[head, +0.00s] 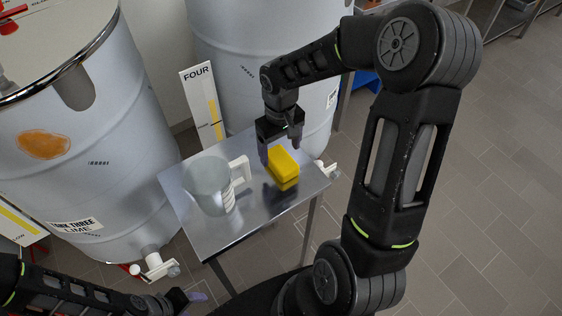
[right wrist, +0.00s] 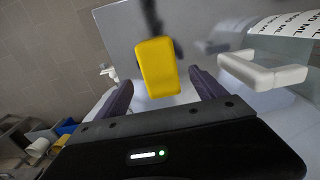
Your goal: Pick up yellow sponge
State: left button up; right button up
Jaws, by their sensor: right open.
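The yellow sponge (head: 284,164) lies on a small shiny metal table (head: 250,213), with its reflection just below it. My right gripper (head: 280,148) is over the table at the sponge's far end, pointing down. In the right wrist view the sponge (right wrist: 158,68) shows between the two spread purple fingers of this gripper (right wrist: 161,90), with a gap on each side. The right gripper is open and holds nothing. My left gripper (head: 195,297) is low at the bottom left, off the table; its finger opening is not clear.
A clear measuring jug (head: 208,187) with a white handle (head: 239,170) stands left of the sponge; the handle (right wrist: 262,74) is close to one finger. Large tanks stand left (head: 75,150) and behind (head: 265,60). The table's front right is clear.

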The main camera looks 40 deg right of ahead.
aim_at(281, 159)
notch_tip(281, 159, down, 5)
jog(key=shift+s+r+p, duration=0.15)
jog(key=shift+r+p, duration=0.05)
jog(key=shift+p, duration=0.25)
jog(key=shift+c, duration=0.4)
jog(key=c, duration=1.4)
